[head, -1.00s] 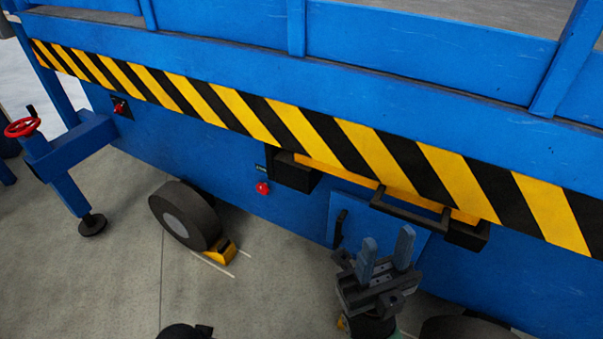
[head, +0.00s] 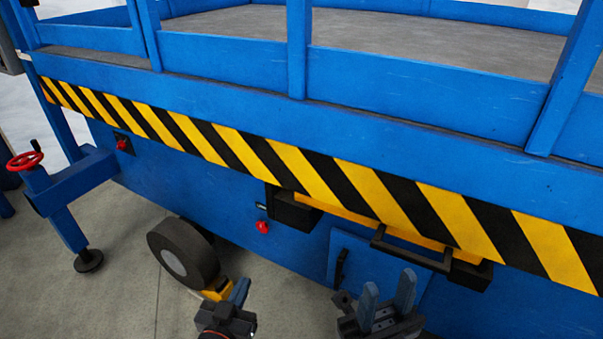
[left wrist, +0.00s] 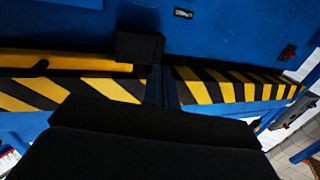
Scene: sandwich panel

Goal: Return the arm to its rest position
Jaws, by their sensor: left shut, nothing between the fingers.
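My left gripper (head: 241,288) is low in the head view, in front of the blue machine's wheel and yellow chock. Its blue fingers are together with nothing between them. In the left wrist view the closed fingers (left wrist: 161,86) point toward the blue panel and the striped edge. My right gripper (head: 387,296) is at the lower right of the head view, in front of a blue door with a dark handle. Its two blue fingers stand apart and empty.
The blue platform (head: 400,100) with a black-and-yellow striped edge (head: 300,170) spans the view. A black pull handle (head: 410,250) sticks out below it. A wheel (head: 183,253), a yellow chock (head: 217,290) and an outrigger with a red handwheel (head: 25,161) stand left. Grey floor is open at lower left.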

